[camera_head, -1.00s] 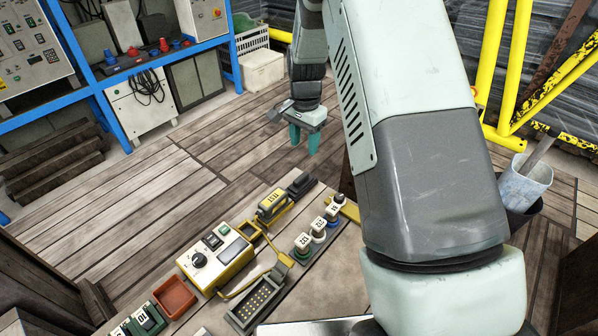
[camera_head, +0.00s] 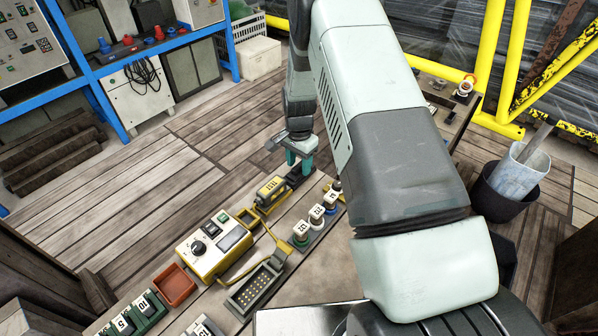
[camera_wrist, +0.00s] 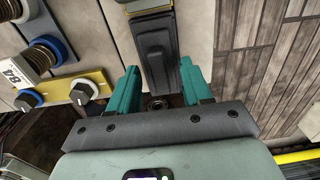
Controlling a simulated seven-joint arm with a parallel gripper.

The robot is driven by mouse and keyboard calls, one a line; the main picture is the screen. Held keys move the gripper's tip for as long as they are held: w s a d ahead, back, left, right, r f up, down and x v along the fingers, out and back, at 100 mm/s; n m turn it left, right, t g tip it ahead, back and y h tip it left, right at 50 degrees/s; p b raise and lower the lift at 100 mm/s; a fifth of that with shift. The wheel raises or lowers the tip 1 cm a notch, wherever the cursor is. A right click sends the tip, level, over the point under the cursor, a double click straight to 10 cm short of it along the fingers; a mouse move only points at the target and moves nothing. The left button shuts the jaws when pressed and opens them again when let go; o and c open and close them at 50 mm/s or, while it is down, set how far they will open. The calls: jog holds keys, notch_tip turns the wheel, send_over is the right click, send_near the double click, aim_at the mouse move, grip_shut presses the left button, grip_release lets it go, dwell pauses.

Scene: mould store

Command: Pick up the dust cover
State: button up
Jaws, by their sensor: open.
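The dust cover looks to be the long dark grey block (camera_wrist: 155,50) in the wrist view. It lies beyond the end of a yellow device on the bench. In the head view only part of the cover (camera_head: 297,178) shows below my gripper (camera_head: 300,162). In the wrist view my gripper (camera_wrist: 158,75) is open, with one teal finger on each side of the cover's near end. Small gaps show between the fingers and the cover, and nothing is held. How deep the fingertips reach beside it is hard to tell.
A yellow device (camera_head: 270,190) stands next to the cover. Numbered posts (camera_head: 316,213) stand close on the other side, near a yellow bar with a dark knob (camera_wrist: 83,92). A yellow control box (camera_head: 213,247), red tray (camera_head: 174,287) and perforated block (camera_head: 257,289) lie farther along the bench.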

jog(key=shift+f, duration=0.1)
jog(key=shift+c, duration=0.3)
grip_shut()
